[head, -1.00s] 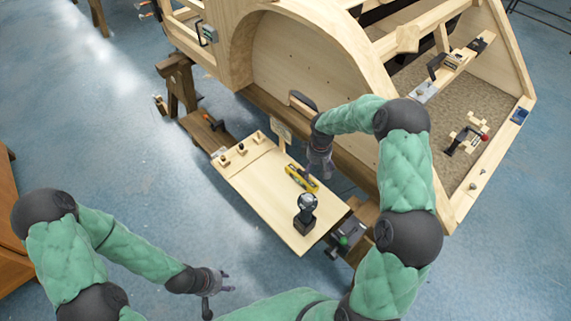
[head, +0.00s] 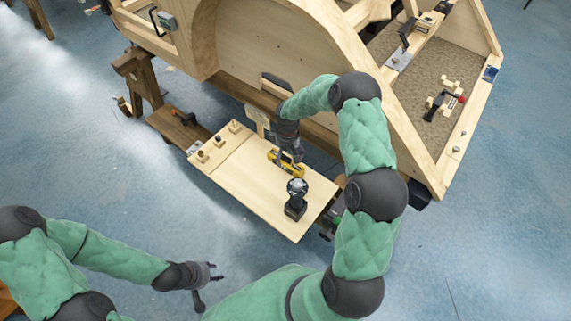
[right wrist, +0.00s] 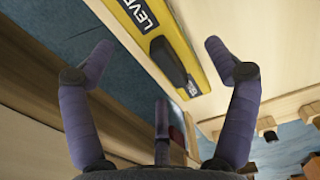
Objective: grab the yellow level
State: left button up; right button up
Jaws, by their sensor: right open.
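The yellow level (head: 279,158) lies on the pale wooden board in the head view, partly hidden by my right gripper (head: 291,155) over it. In the right wrist view the yellow level (right wrist: 198,78) runs diagonally, with "LEVEL" lettering and a black part in its middle. The right gripper (right wrist: 160,60) is open, its fingers spread to either side of the level's middle in the picture; I see no finger contact. My left gripper (head: 212,273) is low at the left, away from the board, fingers apart and empty.
The wooden board (head: 240,190) also holds a black power tool (head: 296,203) close to the level and several small knobs (head: 203,156) at its left end. The large wooden bodyframe (head: 265,50) stands right behind it. Blue floor is clear in front.

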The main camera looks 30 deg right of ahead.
aim_at(287, 160)
notch_tip(287, 160, down, 4)
jog(key=shift+f+b, duration=0.15)
jog(key=shift+b, duration=0.75)
jog(key=c, duration=1.5)
jog(key=shift+c, duration=0.2)
